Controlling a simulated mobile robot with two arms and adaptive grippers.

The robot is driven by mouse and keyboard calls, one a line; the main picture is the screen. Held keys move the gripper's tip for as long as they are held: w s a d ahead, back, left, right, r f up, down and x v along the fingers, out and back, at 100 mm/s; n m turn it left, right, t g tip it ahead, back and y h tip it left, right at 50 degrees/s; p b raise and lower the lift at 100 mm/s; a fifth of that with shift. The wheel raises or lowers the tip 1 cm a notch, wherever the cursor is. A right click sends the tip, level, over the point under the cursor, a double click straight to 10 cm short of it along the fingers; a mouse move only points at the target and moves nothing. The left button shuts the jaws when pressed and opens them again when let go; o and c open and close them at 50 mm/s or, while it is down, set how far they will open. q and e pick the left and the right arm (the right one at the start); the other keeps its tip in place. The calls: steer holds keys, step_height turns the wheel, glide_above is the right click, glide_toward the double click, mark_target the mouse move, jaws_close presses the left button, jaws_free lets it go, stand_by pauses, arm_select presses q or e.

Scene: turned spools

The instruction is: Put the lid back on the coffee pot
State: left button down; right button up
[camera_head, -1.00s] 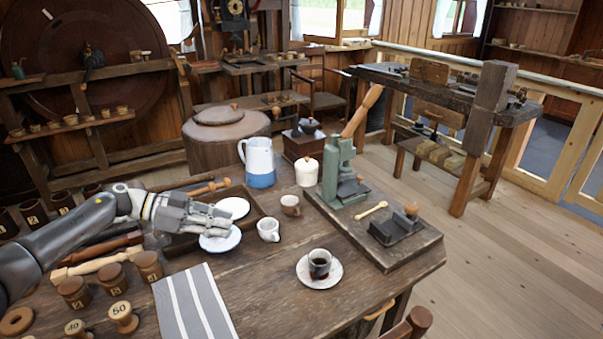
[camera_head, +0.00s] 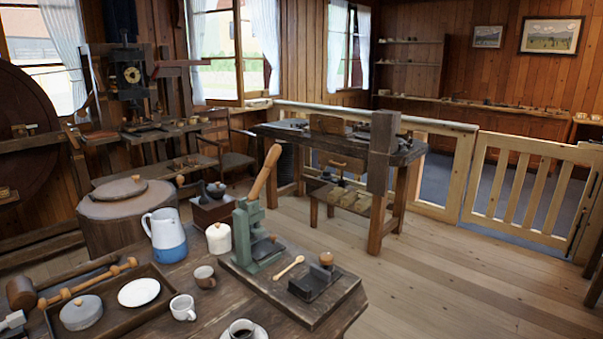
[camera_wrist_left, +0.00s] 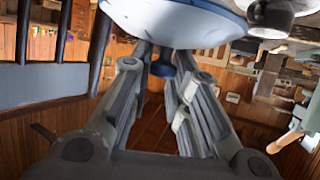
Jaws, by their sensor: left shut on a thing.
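The coffee pot (camera_head: 165,237), white above and blue below, stands upright on the wooden table in the head view. No lid shows on its top. In the left wrist view, my left gripper (camera_wrist_left: 165,62) is shut on the blue knob of the lid (camera_wrist_left: 180,22), a white disc with a blue rim. The lid fills the top of that view, and part of it is cut off. In the head view the lid is out of sight; a pale grey piece at the left edge may be part of my left gripper. My right gripper is not in view.
A tray (camera_head: 110,327) holds a white saucer (camera_head: 138,292) and a grey round container (camera_head: 81,312). A brown cup (camera_head: 204,277), white jug (camera_head: 183,307), white lidded jar (camera_head: 219,238) and green lever press (camera_head: 256,235) stand near the pot. A coffee cup (camera_head: 241,330) is at the front.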

arm_select(q)
steer(key=s, duration=0.1)
steer(key=s+r+n+t, duration=0.1)
steer(key=s+n+t, duration=0.1)
steer(key=shift+s+r+y, duration=0.1)
steer(key=shift+r+y, duration=0.25)
steer(key=shift+y, duration=0.05)
steer(key=shift+s+a+r+n+t+y, duration=0.3)
steer(key=shift+s+a+r+n+t, duration=0.2)
steer(key=shift+s+a+t, duration=0.1)
step_height(320, 180, up, 3)
steer(key=p, duration=0.3)
steer(key=shift+r, duration=0.15)
